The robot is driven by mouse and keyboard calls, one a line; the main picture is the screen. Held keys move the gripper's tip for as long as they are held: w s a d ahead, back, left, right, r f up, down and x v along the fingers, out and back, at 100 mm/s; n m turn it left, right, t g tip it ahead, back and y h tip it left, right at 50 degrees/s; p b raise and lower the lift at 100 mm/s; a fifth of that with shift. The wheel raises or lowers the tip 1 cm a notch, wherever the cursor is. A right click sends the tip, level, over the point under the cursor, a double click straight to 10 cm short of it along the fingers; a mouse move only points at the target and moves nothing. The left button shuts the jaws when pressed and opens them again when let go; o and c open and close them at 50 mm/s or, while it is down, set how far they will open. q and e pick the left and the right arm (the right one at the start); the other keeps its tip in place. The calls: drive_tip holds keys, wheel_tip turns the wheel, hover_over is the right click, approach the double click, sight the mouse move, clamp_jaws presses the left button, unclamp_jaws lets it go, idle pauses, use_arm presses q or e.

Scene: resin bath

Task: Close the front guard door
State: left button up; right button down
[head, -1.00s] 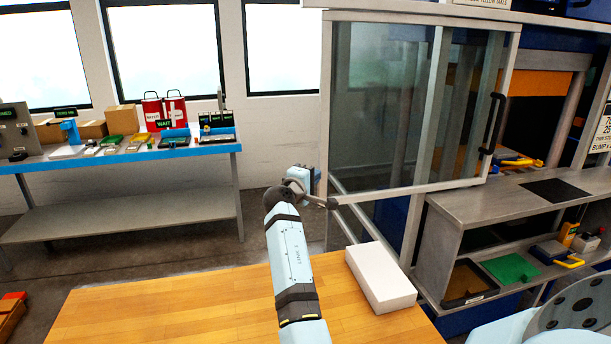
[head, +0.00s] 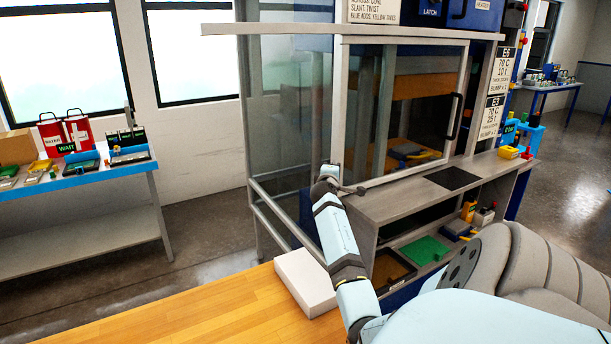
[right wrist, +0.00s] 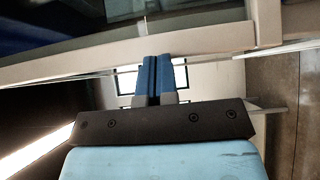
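The front guard door (head: 410,110) is a grey-framed clear panel with a black vertical handle (head: 453,116) near its right edge. It covers most of the machine opening, its right edge close to the right post; I cannot tell if it is fully closed. My right gripper (head: 340,180) is at the door's lower left corner. In the right wrist view, its blue fingers (right wrist: 158,80) are together with nothing visible between them, tips close to the grey frame rail (right wrist: 200,42); contact is unclear. My left gripper is out of view.
A white block (head: 306,283) lies on the wooden table (head: 200,312) below my arm. A grey counter (head: 400,200) with shelves of trays runs below the door. A blue-edged bench (head: 90,178) stands at left. Open floor lies at right.

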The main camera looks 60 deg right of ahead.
sight(386, 154)
drive_tip(key=s+d+b, duration=0.1)
drive_tip(key=s+d, duration=0.2)
drive_tip(key=d, duration=0.3)
drive_tip(key=s+d+b, duration=0.1)
drive_tip(key=s+d, duration=0.3)
drive_tip(key=d, duration=0.3)
drive_tip(key=s+d+b, duration=0.1)
drive_tip(key=s+d, duration=0.3)
drive_tip(key=d, duration=0.3)
drive_tip(key=shift+d+f, duration=0.1)
drive_tip(key=shift+f, duration=0.05)
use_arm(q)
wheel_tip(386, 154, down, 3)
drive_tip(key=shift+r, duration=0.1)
use_arm(e)
drive_tip(key=shift+r, duration=0.25)
drive_tip(key=shift+d+r, duration=0.1)
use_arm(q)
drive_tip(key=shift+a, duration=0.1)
